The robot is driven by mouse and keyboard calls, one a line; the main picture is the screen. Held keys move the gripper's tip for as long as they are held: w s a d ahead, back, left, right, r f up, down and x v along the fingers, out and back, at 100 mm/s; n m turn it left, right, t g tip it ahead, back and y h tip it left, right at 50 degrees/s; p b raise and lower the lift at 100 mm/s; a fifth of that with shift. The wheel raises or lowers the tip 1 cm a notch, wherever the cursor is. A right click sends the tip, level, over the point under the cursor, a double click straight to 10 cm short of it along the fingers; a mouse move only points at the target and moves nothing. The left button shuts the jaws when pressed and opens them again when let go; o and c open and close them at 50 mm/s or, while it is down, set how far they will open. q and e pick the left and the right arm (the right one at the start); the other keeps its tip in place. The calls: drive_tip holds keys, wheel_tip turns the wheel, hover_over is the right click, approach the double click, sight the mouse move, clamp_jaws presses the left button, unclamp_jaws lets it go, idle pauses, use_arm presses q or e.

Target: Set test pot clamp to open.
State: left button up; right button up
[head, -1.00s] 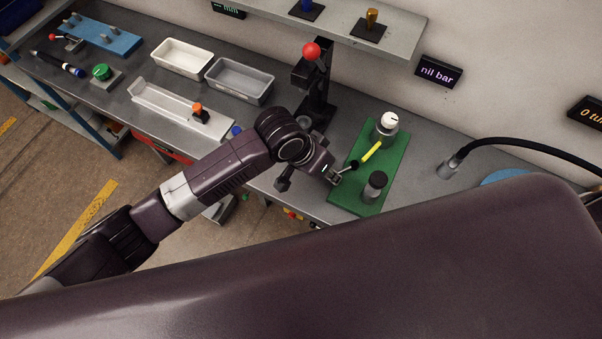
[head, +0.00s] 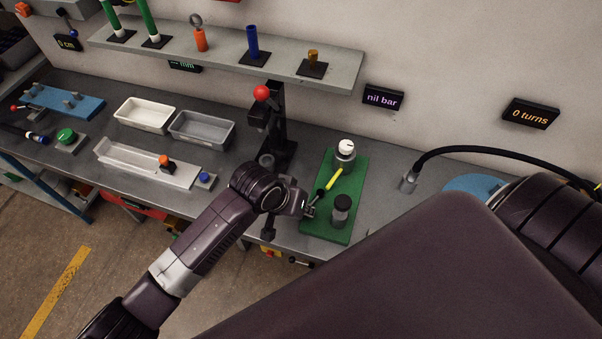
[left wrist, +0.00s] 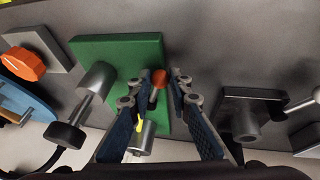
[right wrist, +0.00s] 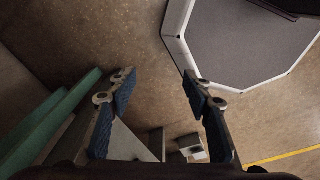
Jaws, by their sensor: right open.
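The green test board (head: 318,226) stands on the bench and also shows in the left wrist view (left wrist: 90,47). It carries a white-capped grey pot (head: 345,156), a black-capped cylinder (head: 340,211) and a yellow lever (head: 333,179) with a dark round end (head: 320,194). I cannot tell the clamp's setting. My left gripper (head: 311,210) is at the board's left edge, close to the lever's end. In the left wrist view its partly closed fingers (left wrist: 163,76) flank a reddish-brown knob (left wrist: 159,78); contact is unclear. My right gripper (right wrist: 157,78) is open and empty above the floor.
A black stand with a red ball (head: 261,93) rises behind my left wrist. White (head: 145,128) and grey (head: 172,133) trays and a long tray (head: 110,155) lie left. A black hose (head: 470,150) arches at right. A shelf (head: 345,80) overhangs the back.

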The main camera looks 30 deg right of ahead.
use_arm(q)
drive_tip(key=o, duration=0.4)
drive_tip(key=v, duration=1.2)
